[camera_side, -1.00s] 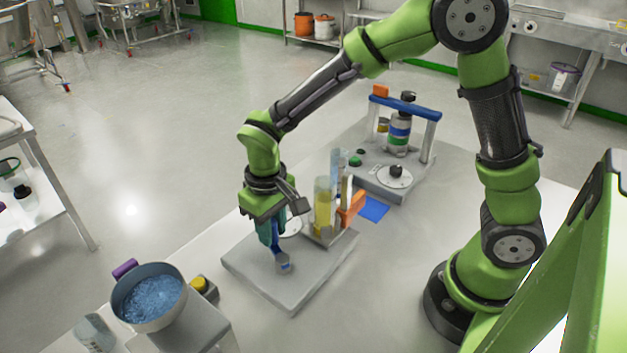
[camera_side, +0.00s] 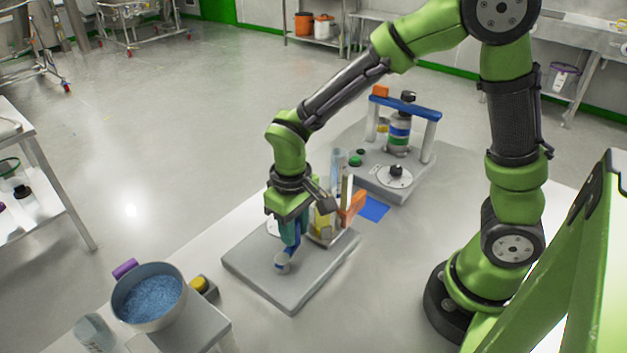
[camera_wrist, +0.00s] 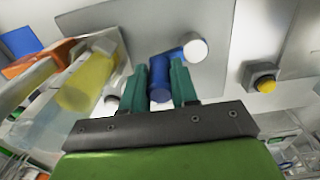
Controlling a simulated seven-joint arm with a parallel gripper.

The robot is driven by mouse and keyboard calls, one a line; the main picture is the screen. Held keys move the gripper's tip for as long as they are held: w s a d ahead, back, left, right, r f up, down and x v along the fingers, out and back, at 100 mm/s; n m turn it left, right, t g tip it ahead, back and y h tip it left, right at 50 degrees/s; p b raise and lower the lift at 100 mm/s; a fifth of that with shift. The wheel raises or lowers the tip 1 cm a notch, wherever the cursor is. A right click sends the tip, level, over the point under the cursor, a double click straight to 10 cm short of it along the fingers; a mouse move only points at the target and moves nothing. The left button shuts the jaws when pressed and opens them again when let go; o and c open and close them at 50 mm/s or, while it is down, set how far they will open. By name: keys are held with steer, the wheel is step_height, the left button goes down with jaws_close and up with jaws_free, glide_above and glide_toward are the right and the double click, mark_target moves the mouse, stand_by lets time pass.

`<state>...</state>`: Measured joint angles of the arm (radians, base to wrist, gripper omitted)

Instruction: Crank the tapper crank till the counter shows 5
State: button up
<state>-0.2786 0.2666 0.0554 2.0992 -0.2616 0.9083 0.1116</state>
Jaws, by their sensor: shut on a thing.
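The tapper base (camera_side: 285,283) is a flat grey plate on the table. Its blue crank (camera_side: 291,250) has a pale round hub (camera_side: 282,263) near the front of the plate. My gripper (camera_side: 288,240) points down from above and is shut on the crank's handle. In the wrist view the blue handle (camera_wrist: 160,78) stands between the teal fingers (camera_wrist: 161,90), with the crank arm running to the whitish hub (camera_wrist: 195,49). A cylinder of yellow material (camera_wrist: 88,80) stands beside the gripper, partly hidden in the side view. I cannot read a counter; a pale disc (camera_side: 273,227) is partly covered.
An orange part (camera_side: 353,205) and a blue mat (camera_side: 374,208) lie right of the cylinder. A grey station with a blue-topped frame (camera_side: 405,107) stands behind. A pot of blue granules (camera_side: 150,298) and a yellow button (camera_side: 199,283) are at front left. The table's front right is clear.

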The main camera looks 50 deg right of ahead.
steer(key=shift+s+a+f, duration=0.1)
steer(key=shift+s+a, duration=0.05)
steer(key=shift+a, duration=0.1)
steer(key=shift+s+a, duration=0.1)
steer(key=shift+s, duration=1)
steer(key=shift+w, duration=0.1)
steer(key=shift+s+a, duration=0.15)
steer(key=shift+s, duration=0.1)
steer(key=o, duration=0.6)
steer(key=shift+c, duration=0.2)
steer(key=shift+o, duration=1.3)
